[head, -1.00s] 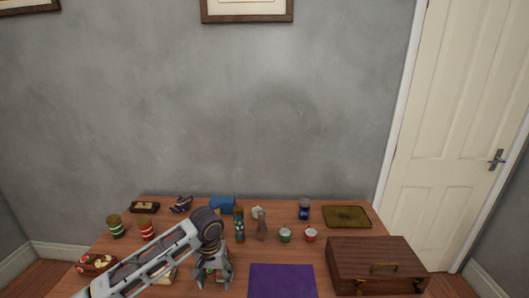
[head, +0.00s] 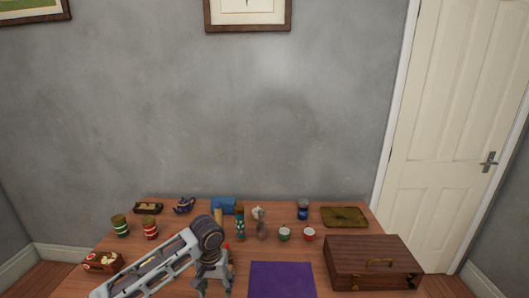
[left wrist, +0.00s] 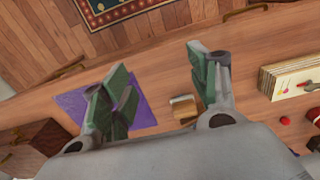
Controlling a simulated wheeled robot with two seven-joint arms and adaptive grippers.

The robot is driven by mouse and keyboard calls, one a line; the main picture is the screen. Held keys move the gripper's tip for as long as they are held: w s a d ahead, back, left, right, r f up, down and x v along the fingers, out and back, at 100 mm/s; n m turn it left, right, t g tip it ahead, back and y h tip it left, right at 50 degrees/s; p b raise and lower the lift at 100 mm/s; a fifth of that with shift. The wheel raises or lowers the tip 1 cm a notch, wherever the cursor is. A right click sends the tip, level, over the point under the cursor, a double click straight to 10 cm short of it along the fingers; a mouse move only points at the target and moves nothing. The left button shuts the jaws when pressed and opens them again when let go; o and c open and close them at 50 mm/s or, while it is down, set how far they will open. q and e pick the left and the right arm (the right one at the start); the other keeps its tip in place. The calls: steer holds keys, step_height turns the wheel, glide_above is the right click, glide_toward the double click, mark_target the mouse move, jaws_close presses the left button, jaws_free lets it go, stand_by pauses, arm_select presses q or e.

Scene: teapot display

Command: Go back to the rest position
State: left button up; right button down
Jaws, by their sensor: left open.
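My left gripper (head: 213,289) hangs over the front part of the wooden table (head: 190,285) in the head view, its arm coming in from the lower left. In the left wrist view its two green-padded fingers (left wrist: 160,95) are spread apart with nothing between them. Past the fingers, that view shows the purple mat (left wrist: 143,116) and a small pale block-like item (left wrist: 183,107) on the table. My right gripper is in neither view.
A wooden case (head: 372,262) stands at the table's right, beside the purple mat (head: 281,280). Green (head: 120,227) and red (head: 150,229) striped jars, a blue teapot (head: 184,205), a blue box (head: 223,204), a patterned cylinder (head: 240,223) and a tray (head: 345,217) stand farther back.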

arm_select(q)
steer(key=shift+s+d+f+m+t+h, duration=1.1)
steer(key=shift+s+d+f, duration=1.5)
steer(key=shift+s, duration=2.1)
steer(key=s+a+t+y, duration=0.1)
steer(key=s+a+y, duration=0.1)
steer(key=s+a, duration=1)
step_height(320, 180, down, 33)
steer(key=s+a+g, duration=0.1)
steer(key=a, duration=0.1)
steer(key=s+a+f, duration=0.2)
steer(key=s+f, duration=0.8)
steer(key=s, duration=0.1)
steer(key=s+a+f+g, duration=0.1)
steer(key=s+a+f, duration=0.2)
steer(key=s+f, duration=0.7)
steer(key=shift+s+f+y, duration=0.25)
steer(key=shift+s+y, duration=0.05)
steer(key=shift+s, duration=0.2)
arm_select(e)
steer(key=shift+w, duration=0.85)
